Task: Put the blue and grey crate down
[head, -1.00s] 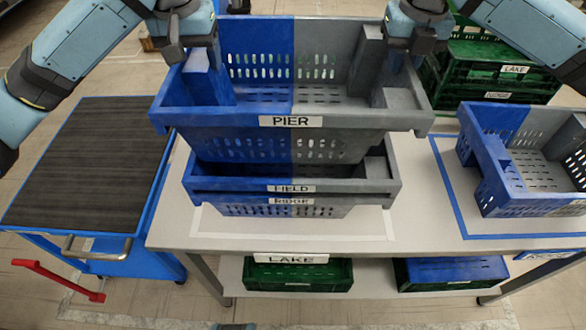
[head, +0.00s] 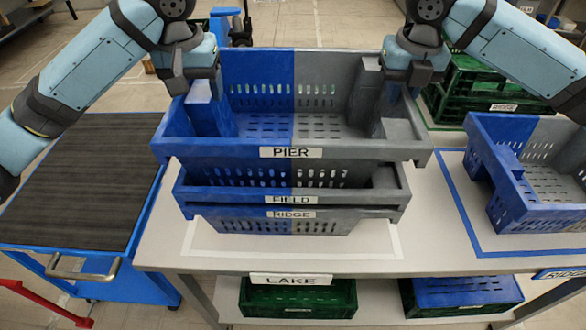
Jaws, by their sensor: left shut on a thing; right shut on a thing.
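The blue and grey crate labelled PIER (head: 210,152) is in the middle of the head view, blue on its left half and grey on its right. My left gripper (head: 190,82) is shut on its left side wall. My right gripper (head: 412,75) is shut on its right side wall. The crate looks level and sits over a stack of two like crates, FIELD (head: 235,199) and RIDGE (head: 250,226). I cannot tell whether PIER touches FIELD. The stack stands on the pale table (head: 165,235) inside a white outline.
Another blue and grey crate (head: 505,200) stands at the right inside a blue outline. A dark-topped blue cart (head: 80,180) is at the left. Green crates (head: 480,90) are stacked behind at the right. More crates (head: 298,300) lie on the shelf below.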

